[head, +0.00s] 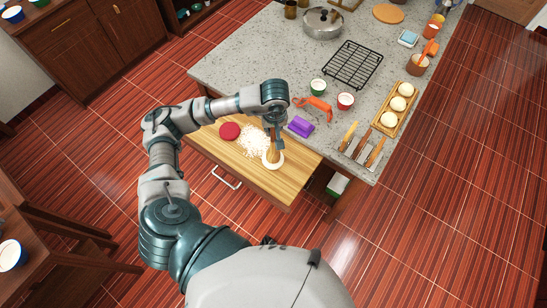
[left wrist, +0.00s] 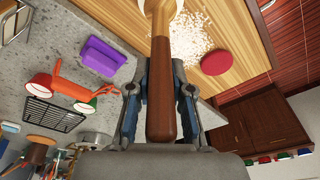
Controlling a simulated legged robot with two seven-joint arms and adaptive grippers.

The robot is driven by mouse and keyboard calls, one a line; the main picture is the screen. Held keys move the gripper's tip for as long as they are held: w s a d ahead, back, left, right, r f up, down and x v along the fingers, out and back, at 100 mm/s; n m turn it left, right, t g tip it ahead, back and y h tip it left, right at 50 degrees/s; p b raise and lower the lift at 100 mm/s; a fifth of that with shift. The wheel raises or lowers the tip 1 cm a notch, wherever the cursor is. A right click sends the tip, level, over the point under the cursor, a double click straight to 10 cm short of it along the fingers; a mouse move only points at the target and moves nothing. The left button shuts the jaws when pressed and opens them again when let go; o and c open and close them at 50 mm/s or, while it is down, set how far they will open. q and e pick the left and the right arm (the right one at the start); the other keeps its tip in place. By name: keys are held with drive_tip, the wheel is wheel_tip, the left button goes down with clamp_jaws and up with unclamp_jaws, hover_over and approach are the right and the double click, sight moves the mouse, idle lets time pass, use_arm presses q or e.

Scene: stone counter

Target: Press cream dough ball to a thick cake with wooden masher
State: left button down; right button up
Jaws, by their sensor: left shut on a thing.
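My left gripper (head: 272,126) is shut on the wooden masher. The masher's brown handle (left wrist: 161,95) runs between the fingers (left wrist: 160,105) in the left wrist view. Its lower end reaches the cream dough (head: 273,165) on the wooden board (head: 285,185). The dough shows as a pale round shape around the masher's foot in the head view. In the left wrist view only a pale edge shows at the top, so its thickness is hard to tell. My right gripper is not in view.
White flour (head: 252,143) and a red disc (head: 229,131) lie on the board. On the stone counter (head: 235,70) are a purple block (head: 301,126), an orange tool (head: 318,104), small bowls, a black rack (head: 353,65) and a tray of pale balls (head: 406,89).

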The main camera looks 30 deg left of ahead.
use_arm(q)
drive_tip(key=shift+f, duration=0.15)
drive_tip(key=shift+r+p, duration=1.7)
drive_tip(key=shift+r, duration=1.9)
drive_tip(key=shift+f, duration=0.1)
